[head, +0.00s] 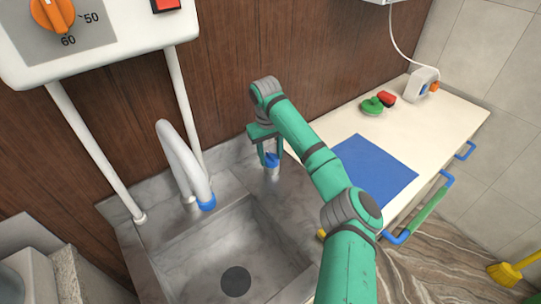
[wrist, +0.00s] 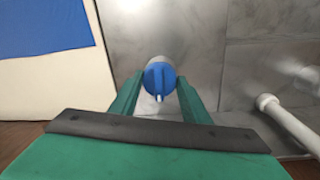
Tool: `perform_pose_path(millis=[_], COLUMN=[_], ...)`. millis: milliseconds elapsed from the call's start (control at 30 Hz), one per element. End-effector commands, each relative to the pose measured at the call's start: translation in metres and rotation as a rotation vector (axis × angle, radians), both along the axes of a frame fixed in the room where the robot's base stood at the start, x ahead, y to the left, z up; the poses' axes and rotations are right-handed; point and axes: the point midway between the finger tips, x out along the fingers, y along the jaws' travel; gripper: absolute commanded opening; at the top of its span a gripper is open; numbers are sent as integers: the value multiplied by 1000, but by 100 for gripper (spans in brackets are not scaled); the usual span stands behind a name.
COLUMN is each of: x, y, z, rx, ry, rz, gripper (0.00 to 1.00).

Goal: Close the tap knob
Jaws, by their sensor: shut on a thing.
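The tap knob (wrist: 159,77) is a blue round cap with a raised grip bar and a small white mark, on a short grey post. In the head view the knob (head: 271,160) stands on the metal counter to the right of the sink. My gripper (wrist: 158,95) is shut on the knob from above, with a green finger on each side of it. In the head view my gripper (head: 270,150) partly hides the knob.
The grey sink basin (head: 205,262) has a dark round drain (head: 236,281). A white counter (head: 445,115) to the right holds a blue mat (head: 372,172), a green object (head: 372,106), a red object (head: 387,98) and a white device (head: 421,84). A white heater (head: 110,35) hangs above with pipes running down.

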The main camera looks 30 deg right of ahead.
Motion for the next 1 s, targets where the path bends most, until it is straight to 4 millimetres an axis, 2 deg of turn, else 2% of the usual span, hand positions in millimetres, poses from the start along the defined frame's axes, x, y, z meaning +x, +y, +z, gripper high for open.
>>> perform_pose_path(millis=[200, 467, 500, 567, 867, 1000], x=[0, 0, 0, 0, 0, 1], y=[-1, -1, -1, -1, 0, 0], z=[1, 1, 1, 1, 2, 12], rx=[-2, -2, -2, -2, -1, -1], ry=[-2, -1, -1, -1, -1, -3], rz=[64, 66, 65, 65, 65, 64], gripper=[20, 20, 49, 61, 61, 61])
